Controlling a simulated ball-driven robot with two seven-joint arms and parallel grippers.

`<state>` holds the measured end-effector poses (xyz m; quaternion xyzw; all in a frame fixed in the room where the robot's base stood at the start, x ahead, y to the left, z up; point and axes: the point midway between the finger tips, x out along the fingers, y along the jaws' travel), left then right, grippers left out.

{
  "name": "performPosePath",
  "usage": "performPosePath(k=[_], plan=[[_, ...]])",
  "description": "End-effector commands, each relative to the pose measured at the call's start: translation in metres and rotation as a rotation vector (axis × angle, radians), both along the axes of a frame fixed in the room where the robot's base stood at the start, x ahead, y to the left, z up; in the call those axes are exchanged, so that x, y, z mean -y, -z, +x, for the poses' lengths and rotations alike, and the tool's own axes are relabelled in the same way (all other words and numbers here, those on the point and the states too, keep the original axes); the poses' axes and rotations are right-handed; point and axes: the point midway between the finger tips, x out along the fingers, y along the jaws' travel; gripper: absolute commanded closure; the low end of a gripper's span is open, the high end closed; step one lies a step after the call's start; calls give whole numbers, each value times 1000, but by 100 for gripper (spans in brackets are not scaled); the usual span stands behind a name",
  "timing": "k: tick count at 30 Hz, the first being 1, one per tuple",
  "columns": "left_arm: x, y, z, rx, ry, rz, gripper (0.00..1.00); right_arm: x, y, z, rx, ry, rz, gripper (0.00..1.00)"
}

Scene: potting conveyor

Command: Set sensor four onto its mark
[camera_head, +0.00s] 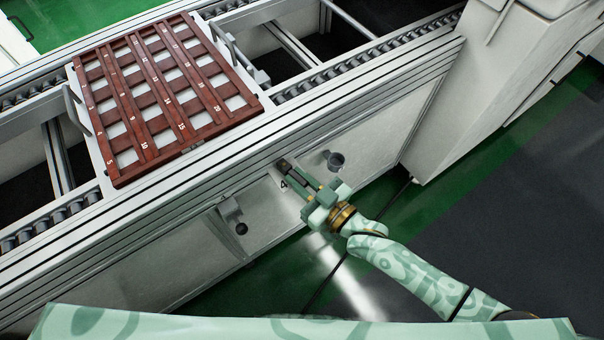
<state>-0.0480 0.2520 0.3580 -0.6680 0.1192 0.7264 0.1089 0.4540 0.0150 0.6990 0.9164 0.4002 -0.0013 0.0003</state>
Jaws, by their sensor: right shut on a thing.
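My right gripper (295,180) reaches in from the lower right toward the side of the conveyor. It is shut on a small dark piece, sensor four (285,165), which shows at the fingertips just below the conveyor's side rail. The fingers hide part of it, and I read no number on it. A dark figure like a 4 (284,184) shows on the pale surface beside the fingers. I cannot tell whether the sensor touches the conveyor or that surface. My left gripper is not in view.
A red-brown numbered tray (110,172) with pale square openings sits on the conveyor (365,72). A dark round fitting (335,160) is right of my gripper, and a grey bracket with a dark knob (230,212) is left. Floor to the right is open.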

Motion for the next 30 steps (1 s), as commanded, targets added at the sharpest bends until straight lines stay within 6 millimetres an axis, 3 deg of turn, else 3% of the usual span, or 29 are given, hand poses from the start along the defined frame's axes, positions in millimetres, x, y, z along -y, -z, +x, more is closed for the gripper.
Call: performPosePath(k=[12, 27, 28, 30], plan=[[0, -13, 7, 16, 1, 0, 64, -6, 0, -6, -1, 177, 0, 100], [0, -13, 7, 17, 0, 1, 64, -7, 1, -6, 1, 196, 0, 100], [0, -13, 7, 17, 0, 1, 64, -7, 1, -6, 1, 195, 0, 80], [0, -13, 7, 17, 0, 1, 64, -7, 0, -5, 1, 195, 0, 64]])
